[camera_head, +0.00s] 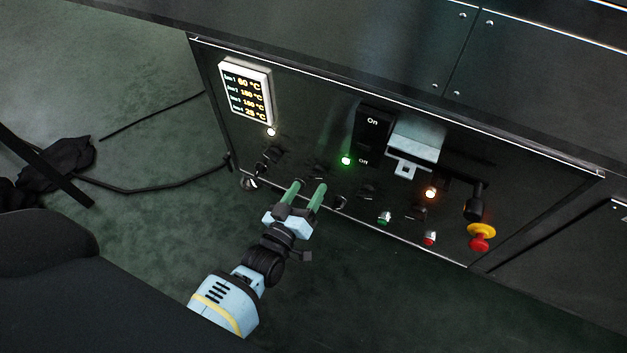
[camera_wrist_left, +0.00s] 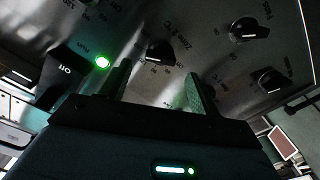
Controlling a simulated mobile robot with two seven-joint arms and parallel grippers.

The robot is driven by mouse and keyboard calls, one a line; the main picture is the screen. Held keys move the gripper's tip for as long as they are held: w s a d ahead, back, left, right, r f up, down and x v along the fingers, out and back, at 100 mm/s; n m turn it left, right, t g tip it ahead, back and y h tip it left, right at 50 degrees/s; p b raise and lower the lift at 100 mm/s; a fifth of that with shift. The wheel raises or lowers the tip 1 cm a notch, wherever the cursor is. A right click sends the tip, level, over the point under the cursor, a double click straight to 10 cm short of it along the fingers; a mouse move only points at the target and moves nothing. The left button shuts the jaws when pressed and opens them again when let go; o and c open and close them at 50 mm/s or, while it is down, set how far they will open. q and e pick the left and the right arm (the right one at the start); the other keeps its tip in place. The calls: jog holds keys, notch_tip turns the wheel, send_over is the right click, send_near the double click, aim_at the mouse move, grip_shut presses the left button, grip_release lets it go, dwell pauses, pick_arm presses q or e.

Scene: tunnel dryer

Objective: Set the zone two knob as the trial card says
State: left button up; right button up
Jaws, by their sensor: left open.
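My left gripper (camera_head: 309,185) is open and empty, its two green fingers pointing at the lower part of the dark control panel (camera_head: 300,135). In the left wrist view a black knob with a white pointer line (camera_wrist_left: 160,50) lies ahead of the gap between the fingers of the left gripper (camera_wrist_left: 157,88). Its upside-down lettering seems to read zone 2 °C, but is blurred. I cannot tell whether the fingers touch it. In the head view the fingers and shadow make this knob hard to pick out. I see no readable trial card. My right gripper is out of view.
Two other black knobs (camera_wrist_left: 247,30) (camera_wrist_left: 268,80) sit nearby. A lit green lamp (camera_head: 346,160), an On switch (camera_head: 372,123), a lit display (camera_head: 245,90) and a red emergency button (camera_head: 481,238) are on the panel. Cables (camera_head: 150,188) lie on the left floor.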

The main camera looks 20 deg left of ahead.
aim_at(315, 177)
pick_arm(q)
jog(key=w+b, duration=0.1)
jog(key=w, duration=0.2)
jog(key=shift+w+d+f, duration=0.1)
jog(key=shift+w, duration=0.35)
jog(key=shift+c, duration=0.3)
jog(key=c, duration=0.9)
